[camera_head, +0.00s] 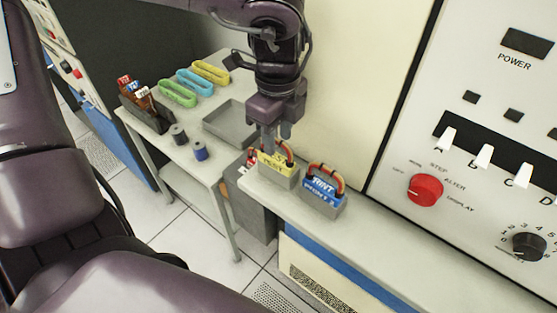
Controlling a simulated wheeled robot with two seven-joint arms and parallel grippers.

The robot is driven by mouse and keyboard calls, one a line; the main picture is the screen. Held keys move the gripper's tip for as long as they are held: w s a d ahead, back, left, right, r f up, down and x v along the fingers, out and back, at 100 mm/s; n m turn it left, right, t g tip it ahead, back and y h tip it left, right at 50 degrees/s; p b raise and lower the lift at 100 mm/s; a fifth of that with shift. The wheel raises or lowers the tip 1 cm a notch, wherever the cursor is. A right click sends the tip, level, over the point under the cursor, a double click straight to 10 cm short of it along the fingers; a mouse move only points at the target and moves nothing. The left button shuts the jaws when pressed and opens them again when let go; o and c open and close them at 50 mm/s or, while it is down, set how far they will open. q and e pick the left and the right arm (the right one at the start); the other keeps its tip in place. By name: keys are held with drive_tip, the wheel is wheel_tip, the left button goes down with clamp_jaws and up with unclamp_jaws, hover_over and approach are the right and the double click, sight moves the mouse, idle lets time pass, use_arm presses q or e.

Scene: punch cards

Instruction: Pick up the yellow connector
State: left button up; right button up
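The yellow connector (277,163) sits upright on the grey ledge, with a yellow label on its front and red-orange cable loops on top. My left gripper (276,141) points down directly over it, its fingers at the top of the connector among the cable loops. The fingers are a little apart. I cannot tell whether they grip the connector or only stand around it. The gripper hides part of the cables. My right gripper is not in view.
A blue connector (323,191) with similar cables stands close on the right. The side table (205,170) holds a grey tray (230,124), coloured oval rings (178,93), two spools (200,150) and a box of red and blue items (143,104). A control panel with knobs (425,190) rises behind the ledge.

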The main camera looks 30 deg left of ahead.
sight(276, 157)
use_arm(q)
drive_tip(key=f, duration=0.1)
drive_tip(key=f+p, duration=0.1)
drive_tip(key=f, duration=0.1)
drive_tip(key=shift+w+a+f, duration=0.15)
drive_tip(key=shift+a+f, duration=0.1)
drive_tip(key=shift+f, duration=0.35)
drive_tip(key=c, duration=0.8)
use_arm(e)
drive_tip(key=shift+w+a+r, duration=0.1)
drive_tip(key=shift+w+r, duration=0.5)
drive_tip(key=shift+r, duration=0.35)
use_arm(q)
drive_tip(key=shift+r, duration=0.1)
